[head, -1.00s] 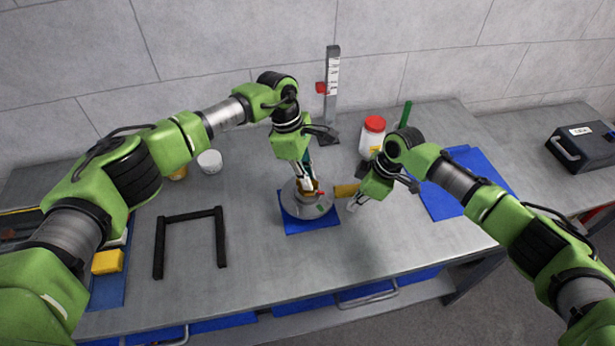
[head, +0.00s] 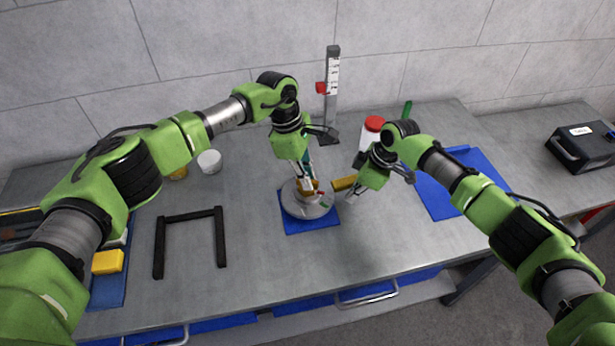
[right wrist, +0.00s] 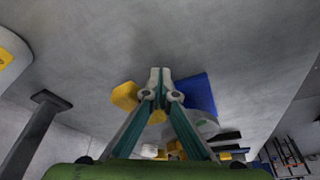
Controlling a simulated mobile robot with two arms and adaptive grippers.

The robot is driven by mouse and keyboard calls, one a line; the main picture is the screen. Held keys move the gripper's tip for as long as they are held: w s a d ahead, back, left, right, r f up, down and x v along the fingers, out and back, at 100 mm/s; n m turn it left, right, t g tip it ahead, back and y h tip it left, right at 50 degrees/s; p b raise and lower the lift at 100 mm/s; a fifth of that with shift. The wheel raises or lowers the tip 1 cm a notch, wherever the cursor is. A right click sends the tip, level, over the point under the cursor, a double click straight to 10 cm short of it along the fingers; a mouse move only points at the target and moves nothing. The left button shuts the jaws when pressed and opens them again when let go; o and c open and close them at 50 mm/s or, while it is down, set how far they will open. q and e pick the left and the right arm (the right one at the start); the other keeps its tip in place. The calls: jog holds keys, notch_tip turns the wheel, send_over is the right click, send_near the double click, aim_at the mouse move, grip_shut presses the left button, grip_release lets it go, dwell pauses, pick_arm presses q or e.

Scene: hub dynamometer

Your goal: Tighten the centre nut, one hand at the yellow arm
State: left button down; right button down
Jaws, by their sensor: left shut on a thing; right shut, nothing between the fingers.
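The round grey hub device (head: 300,208) stands on a blue mat (head: 312,226) near the middle of the bench. Its yellow arm (head: 343,183) sticks out to the right. My left gripper (head: 312,187) points down over the middle of the device and is shut on what looks like the centre nut, which its fingers mostly hide. My right gripper (head: 350,196) is shut and empty, low beside the yellow arm's outer end on its near side. In the right wrist view its fingertips (right wrist: 160,73) are together, next to the yellow arm's end (right wrist: 125,95); contact is unclear.
A red-lidded jar (head: 372,128) and an upright scale post (head: 333,90) stand behind. A black frame (head: 190,215) lies at left, with a yellow block (head: 108,262) beyond it. A blue mat (head: 435,190) lies at right, partly behind my right arm. The front middle of the bench is clear.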

aim_at(349, 178)
jog(key=shift+w+a, duration=0.3)
jog(key=shift+w, duration=0.4)
jog(key=shift+w+a, duration=0.3)
jog(key=shift+w, duration=0.4)
jog(key=shift+w+a, duration=0.1)
jog(key=shift+w+a, duration=0.25)
jog(key=shift+w, duration=0.1)
pick_arm(q)
jog(key=c, duration=2.5)
grip_release()
jog(key=shift+c, duration=0.2)
pick_arm(e)
jog(key=shift+w+a, duration=0.1)
jog(key=shift+w, duration=0.05)
pick_arm(q)
jog(key=o, duration=0.9)
jog(key=shift+r, duration=0.15)
